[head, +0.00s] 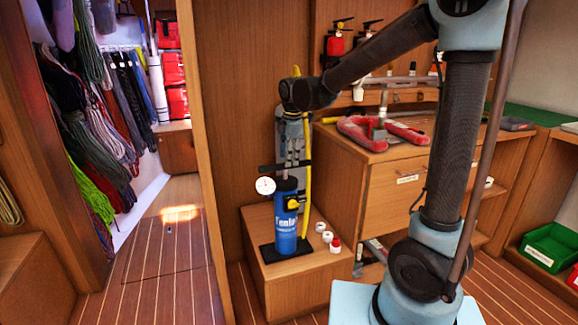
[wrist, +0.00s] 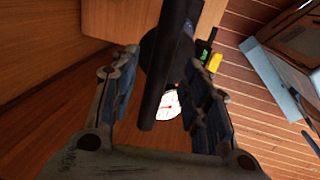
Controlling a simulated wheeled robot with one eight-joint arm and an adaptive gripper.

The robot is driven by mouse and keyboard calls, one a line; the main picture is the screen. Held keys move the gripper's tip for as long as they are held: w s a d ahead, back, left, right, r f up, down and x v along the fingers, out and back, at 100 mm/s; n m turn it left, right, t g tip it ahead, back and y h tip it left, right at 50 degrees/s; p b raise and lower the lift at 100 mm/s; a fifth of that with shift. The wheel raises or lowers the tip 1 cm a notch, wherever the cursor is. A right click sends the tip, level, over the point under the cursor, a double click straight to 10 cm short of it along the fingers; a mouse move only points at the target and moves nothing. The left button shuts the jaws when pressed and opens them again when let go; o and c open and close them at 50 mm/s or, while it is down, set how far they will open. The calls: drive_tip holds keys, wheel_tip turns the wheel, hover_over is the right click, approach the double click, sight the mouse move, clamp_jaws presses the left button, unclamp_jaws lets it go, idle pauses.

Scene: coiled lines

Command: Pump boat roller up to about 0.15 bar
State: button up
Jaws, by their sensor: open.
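A blue hand pump (head: 285,217) stands upright on a low wooden box, with a black crossbar handle (head: 270,167) above its body. A white dial gauge (head: 265,185) sits at its left; its reading is too small to tell. A yellow hose (head: 307,175) rises beside the pump. My gripper (head: 292,152) points down over the handle. In the wrist view my open gripper (wrist: 165,78) has its fingers on either side of the dark handle bar (wrist: 166,70); I cannot tell whether they touch it. A red U-shaped object (head: 365,134) lies on the cabinet; I cannot tell whether it is the boat roller.
Small white and red bottles (head: 335,244) stand right of the pump on the box (head: 300,268). The wooden cabinet (head: 385,190) rises close behind on the right. Coiled lines (head: 95,140) hang at the left. A green bin (head: 550,247) sits at the far right. Floor is clear at left.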

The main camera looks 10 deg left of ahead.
wheel_tip(320, 180, up, 6)
drive_tip(key=s, duration=0.1)
drive_tip(key=shift+d+r, duration=0.2)
drive_tip(key=shift+d, duration=0.1)
drive_tip(key=s+d+f+m, duration=0.1)
drive_tip(key=s+d+m, duration=0.25)
drive_tip(key=d, duration=0.45)
drive_tip(key=s+d+f+m, duration=0.15)
drive_tip(key=d+m, duration=0.25)
drive_tip(key=d, duration=0.5)
drive_tip(key=s+d+f+m, duration=0.1)
drive_tip(key=s+d+m, duration=0.25)
drive_tip(key=d, duration=0.45)
drive_tip(key=s+d+f+m+h, duration=0.1)
drive_tip(key=s+d+f+m, duration=1.1)
drive_tip(key=s+d+m, duration=0.1)
drive_tip(key=shift+s+d+f, duration=0.25)
drive_tip(key=shift+d+f, duration=0.05)
drive_tip(key=shift+f, duration=0.05)
